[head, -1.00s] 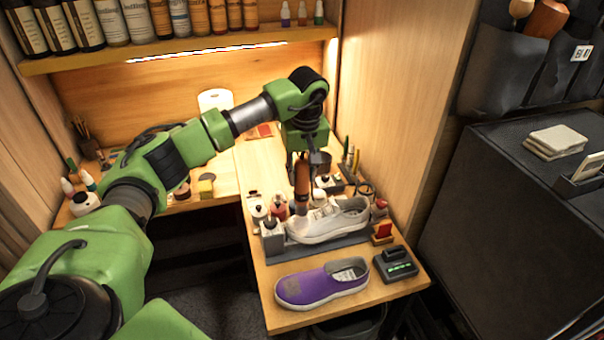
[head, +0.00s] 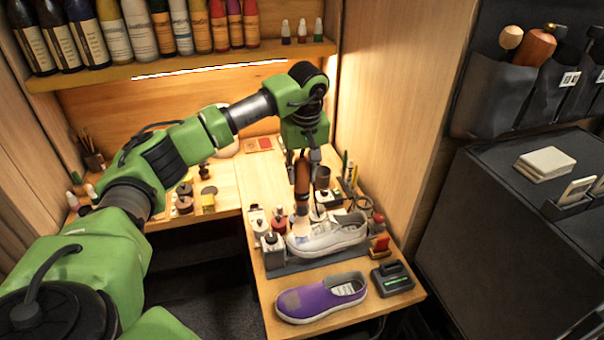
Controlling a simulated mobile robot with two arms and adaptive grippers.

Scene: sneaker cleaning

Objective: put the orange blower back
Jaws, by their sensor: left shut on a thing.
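My left gripper (head: 302,160) hangs down over the right-hand bench and is shut on the orange blower (head: 303,185), a slim brown-orange piece held upright, tip down. The tip is above the toe of a white sneaker (head: 338,232); a pale patch lies between tip and toe, and I cannot tell whether they touch. The sneaker rests on a dark grey mat (head: 284,268). My right gripper is not in view.
A purple shoe (head: 318,298) lies in front, beside a dark device (head: 392,279). Small bottles (head: 272,250) crowd the sneaker's left, and upright tools (head: 347,172) stand behind. The back bench is clearer. A shelf of bottles (head: 140,35) hangs above. Dark pockets (head: 497,90) hold wooden handles on the right.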

